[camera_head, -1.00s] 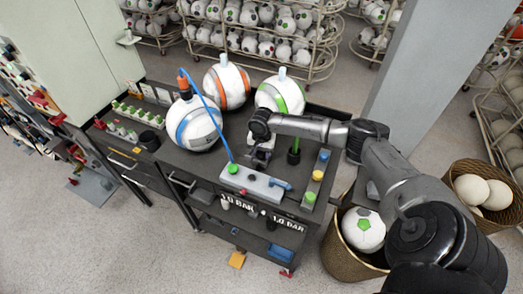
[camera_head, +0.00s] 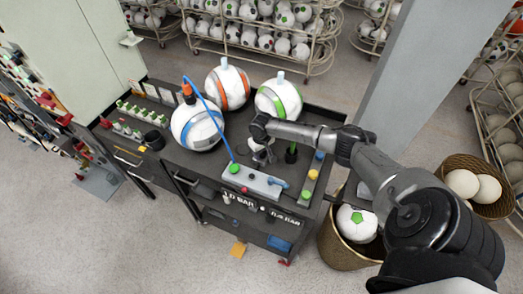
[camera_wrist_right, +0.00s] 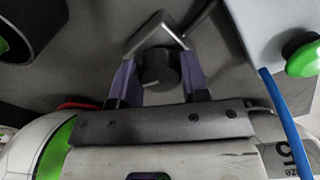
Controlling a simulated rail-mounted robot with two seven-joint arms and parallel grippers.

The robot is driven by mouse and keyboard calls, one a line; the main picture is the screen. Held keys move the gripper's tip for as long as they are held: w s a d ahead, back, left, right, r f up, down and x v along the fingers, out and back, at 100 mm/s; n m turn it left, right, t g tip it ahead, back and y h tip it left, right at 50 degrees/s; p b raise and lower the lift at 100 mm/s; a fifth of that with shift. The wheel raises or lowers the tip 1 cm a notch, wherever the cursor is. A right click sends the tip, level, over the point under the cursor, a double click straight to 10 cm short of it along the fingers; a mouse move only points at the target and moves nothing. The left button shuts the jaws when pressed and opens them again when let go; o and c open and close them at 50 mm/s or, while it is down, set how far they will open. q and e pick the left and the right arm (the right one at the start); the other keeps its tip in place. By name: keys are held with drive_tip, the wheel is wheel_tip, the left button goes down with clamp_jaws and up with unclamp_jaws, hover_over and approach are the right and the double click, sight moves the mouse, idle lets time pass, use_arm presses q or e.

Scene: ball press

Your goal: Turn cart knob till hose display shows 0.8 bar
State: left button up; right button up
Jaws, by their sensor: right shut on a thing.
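The dark round knob (camera_wrist_right: 158,68) sits between the purple fingers of my right gripper (camera_wrist_right: 158,82), which is shut on it in the right wrist view. In the head view my right gripper (camera_head: 262,156) is low over the cart top (camera_head: 215,165), behind the grey control panel (camera_head: 262,184); the arm partly hides the knob there. My left gripper is not in view.
An orange-striped ball (camera_head: 227,88) and a green-striped ball (camera_head: 279,99) stand behind my right gripper. A dark upright post with a green top (camera_head: 291,153) is close to its right. A wicker basket (camera_head: 340,250) stands right of the cart. Floor at the front left is clear.

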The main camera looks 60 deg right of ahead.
drive_tip(key=shift+n, duration=0.6)
drive_tip(key=o, duration=0.9)
